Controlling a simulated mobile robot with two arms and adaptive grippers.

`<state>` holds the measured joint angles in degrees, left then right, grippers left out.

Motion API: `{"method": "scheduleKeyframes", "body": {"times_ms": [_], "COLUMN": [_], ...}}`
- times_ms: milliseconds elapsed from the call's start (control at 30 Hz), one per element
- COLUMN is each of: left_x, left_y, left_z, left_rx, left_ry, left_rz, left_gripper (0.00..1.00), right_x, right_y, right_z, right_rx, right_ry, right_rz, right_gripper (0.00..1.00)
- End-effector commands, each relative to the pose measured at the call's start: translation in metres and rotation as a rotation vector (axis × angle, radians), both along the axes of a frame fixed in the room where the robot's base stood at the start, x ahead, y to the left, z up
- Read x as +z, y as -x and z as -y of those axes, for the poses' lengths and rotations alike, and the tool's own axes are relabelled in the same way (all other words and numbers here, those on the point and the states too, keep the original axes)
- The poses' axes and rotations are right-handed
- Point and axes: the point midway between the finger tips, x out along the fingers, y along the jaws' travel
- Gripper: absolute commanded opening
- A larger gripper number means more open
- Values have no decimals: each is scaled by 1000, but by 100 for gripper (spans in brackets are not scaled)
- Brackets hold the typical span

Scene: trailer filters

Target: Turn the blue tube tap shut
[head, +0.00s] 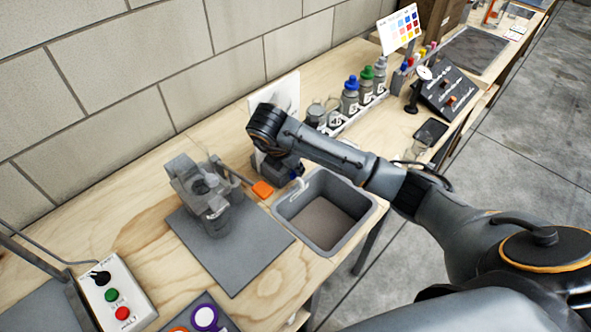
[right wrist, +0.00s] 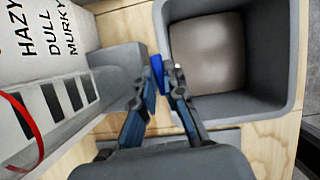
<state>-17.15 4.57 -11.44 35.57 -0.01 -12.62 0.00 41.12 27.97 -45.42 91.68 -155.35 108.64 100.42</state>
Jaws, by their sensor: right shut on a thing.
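The blue tube tap (right wrist: 157,73) shows as a small blue lever in the right wrist view, beside the rim of the grey sink. My right gripper (right wrist: 163,88) is shut on it, with a fingertip on each side. In the head view my right gripper (head: 291,172) reaches down at the back left corner of the sink, and it mostly hides the tap. A pale spout end (head: 302,184) shows just beside it. My left gripper is not in view.
The grey sink (head: 359,222) is open and empty. A grey filter device (head: 206,190) stands on a grey mat (head: 246,262) to the left, with an orange piece (head: 262,189) between. Several bottles (head: 350,98) line the back. A white printed board (right wrist: 38,35) stands close to the gripper.

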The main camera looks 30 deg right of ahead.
Motion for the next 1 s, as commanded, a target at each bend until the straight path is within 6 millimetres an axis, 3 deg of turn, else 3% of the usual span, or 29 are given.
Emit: {"method": "scheduleKeyframes", "body": {"times_ms": [300,767,800,900,1000], "left_x": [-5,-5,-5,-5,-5], "left_y": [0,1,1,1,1], "left_z": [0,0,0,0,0], "left_rx": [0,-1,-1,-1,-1], "left_ry": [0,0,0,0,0], "left_rz": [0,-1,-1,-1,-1], "left_gripper": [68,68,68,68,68], "right_x": [1,1,1,1,1], "right_y": [-2,-2,-2,-1,-1], "right_z": [1,1,1,1,1], "right_rx": [-99,-112,-112,-111,-110], "right_ry": [1,1,1,1,0], "right_rz": [4,4,4,3,3], "right_gripper": [0,0,15,34,34]}}
